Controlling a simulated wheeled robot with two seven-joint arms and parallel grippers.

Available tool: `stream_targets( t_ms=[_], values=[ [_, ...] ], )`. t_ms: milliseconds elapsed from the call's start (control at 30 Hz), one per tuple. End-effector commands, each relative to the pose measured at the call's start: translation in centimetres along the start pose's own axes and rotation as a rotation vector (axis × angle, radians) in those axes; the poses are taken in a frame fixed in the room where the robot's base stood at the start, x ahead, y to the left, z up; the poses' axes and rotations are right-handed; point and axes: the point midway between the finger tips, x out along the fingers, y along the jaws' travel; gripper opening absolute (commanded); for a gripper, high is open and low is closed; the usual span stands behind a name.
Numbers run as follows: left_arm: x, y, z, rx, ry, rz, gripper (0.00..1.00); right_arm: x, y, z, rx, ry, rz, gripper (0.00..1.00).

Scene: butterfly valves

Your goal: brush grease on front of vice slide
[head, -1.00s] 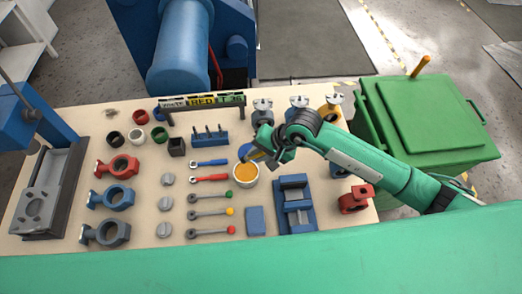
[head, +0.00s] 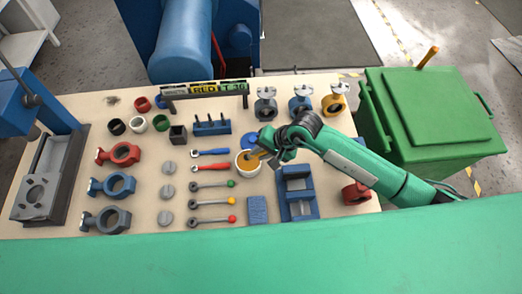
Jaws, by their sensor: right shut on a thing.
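The blue vice (head: 298,193) lies on the table right of centre, with its grey slide between blue end blocks. A white pot (head: 246,169) of orange-yellow grease stands to its upper left. My right gripper (head: 270,149) is shut on a small brush (head: 259,154) with a yellow-orange handle. The brush leans down to the left over the pot, and its lower end is at the pot's mouth. I cannot tell whether the bristles touch the grease. The gripper is above and left of the vice. My left gripper is not in view.
A blue pad (head: 257,210) lies left of the vice. Wrenches and colour-knobbed levers (head: 211,204) lie further left. Valve bodies (head: 300,101) stand behind my right arm, and a red valve part (head: 355,193) is right of the vice. A green bin (head: 432,110) stands beyond the table.

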Motion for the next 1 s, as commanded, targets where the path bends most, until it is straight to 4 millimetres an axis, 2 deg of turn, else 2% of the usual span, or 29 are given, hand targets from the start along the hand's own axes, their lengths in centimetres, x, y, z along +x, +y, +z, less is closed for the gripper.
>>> stream_targets(
  t_ms=[1000],
  values=[
    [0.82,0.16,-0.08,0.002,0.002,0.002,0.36,0.59,0.40,-0.03,0.000,0.000,0.000,0.00]
  ],
)
